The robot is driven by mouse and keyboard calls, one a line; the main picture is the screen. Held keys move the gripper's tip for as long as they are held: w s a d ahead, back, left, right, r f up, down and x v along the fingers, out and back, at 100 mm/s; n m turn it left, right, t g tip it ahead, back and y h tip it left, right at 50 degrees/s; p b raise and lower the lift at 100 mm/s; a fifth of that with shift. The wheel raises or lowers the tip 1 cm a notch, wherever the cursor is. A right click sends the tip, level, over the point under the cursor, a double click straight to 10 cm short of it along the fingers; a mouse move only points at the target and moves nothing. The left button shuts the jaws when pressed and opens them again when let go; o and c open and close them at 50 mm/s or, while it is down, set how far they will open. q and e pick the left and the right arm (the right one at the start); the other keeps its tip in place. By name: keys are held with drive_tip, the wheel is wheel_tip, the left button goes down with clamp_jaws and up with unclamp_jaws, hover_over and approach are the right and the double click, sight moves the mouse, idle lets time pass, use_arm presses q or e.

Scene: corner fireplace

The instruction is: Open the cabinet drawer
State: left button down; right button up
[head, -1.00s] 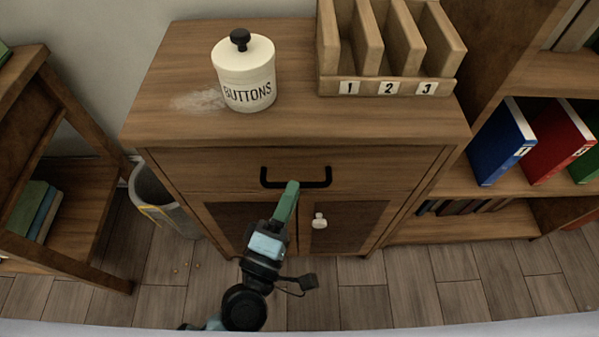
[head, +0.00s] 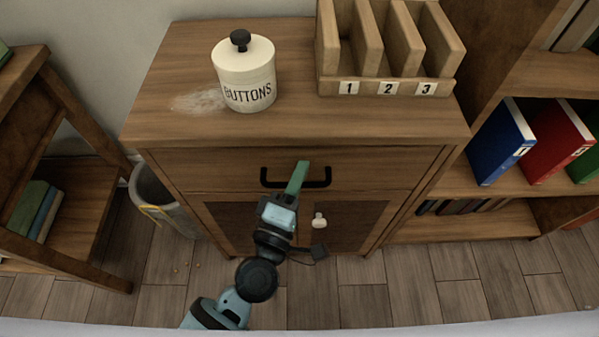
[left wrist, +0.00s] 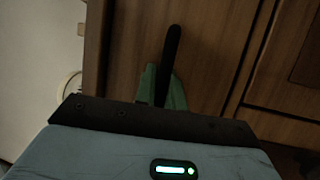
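The wooden cabinet (head: 200,132) stands ahead of me, and its top drawer (head: 222,172) is closed. A black bar handle (head: 320,184) runs across the drawer front. My left gripper (head: 301,168), with green fingers, is at this handle and covers part of its middle. In the left wrist view, the black handle (left wrist: 172,50) lies between the two green fingers (left wrist: 162,88), one on each side. I cannot tell whether they are pressed onto it. My right gripper is not in view.
A white "BUTTONS" jar (head: 245,75) and a numbered wooden rack (head: 388,87) stand on the cabinet. Below the drawer are doors with a white knob (head: 319,220). A bin (head: 165,200) and shelf stand left, a bookcase (head: 470,230) right.

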use_arm(q)
drive_tip(key=shift+s, duration=0.55)
drive_tip(key=s+p, duration=0.1)
drive_tip(key=s, duration=1.5)
drive_tip(key=c, duration=1.5)
unclamp_jaws()
